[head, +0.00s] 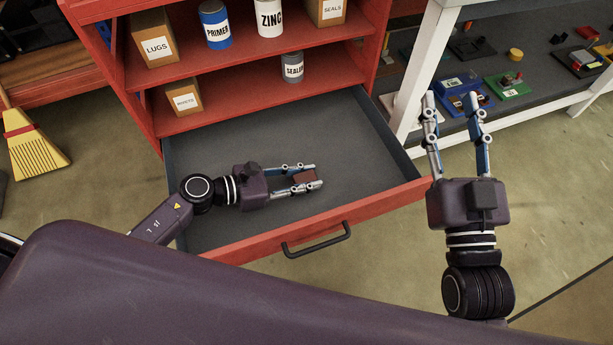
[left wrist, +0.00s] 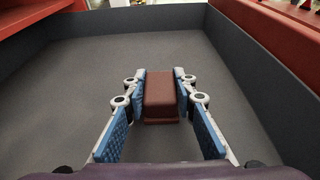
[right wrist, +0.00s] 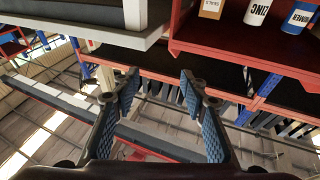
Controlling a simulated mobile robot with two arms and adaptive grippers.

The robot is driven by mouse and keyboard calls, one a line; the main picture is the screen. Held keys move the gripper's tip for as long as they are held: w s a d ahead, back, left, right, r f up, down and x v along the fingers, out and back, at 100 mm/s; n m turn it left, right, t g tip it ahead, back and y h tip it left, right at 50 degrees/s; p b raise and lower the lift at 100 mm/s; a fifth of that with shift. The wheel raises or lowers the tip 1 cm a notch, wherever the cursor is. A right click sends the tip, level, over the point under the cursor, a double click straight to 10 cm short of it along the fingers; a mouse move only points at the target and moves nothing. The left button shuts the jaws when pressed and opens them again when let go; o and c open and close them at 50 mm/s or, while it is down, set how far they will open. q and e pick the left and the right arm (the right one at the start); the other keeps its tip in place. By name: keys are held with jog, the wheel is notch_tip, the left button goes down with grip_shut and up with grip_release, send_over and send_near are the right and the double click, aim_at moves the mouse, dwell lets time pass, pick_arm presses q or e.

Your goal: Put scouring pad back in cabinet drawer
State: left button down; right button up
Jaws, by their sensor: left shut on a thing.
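The scouring pad (left wrist: 162,96) is a brown-red block. My left gripper (head: 305,176) is shut on it, with one finger on each side, and it also shows between the fingertips in the head view (head: 304,177). The pad is over the floor of the open cabinet drawer (head: 330,128); I cannot tell whether it touches the floor. The drawer has a grey inside and a red front with a black handle (head: 316,240). My right gripper (head: 453,104) is open and empty, to the right of the drawer.
The red cabinet (head: 130,62) stands behind the drawer, with boxes and cans on its shelves. A workbench (head: 540,98) with small parts stands at the right. A broom (head: 30,143) stands at the left. The drawer floor around the pad is clear.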

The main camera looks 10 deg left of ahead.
jog(key=shift+r, duration=0.1)
pick_arm(q)
jog(key=shift+f, duration=0.15)
jog(key=c, duration=1.6)
grip_release()
pick_arm(e)
jog(key=shift+s+r+t, duration=0.2)
jog(key=shift+r+t, duration=0.2)
jog(key=shift+r, duration=0.25)
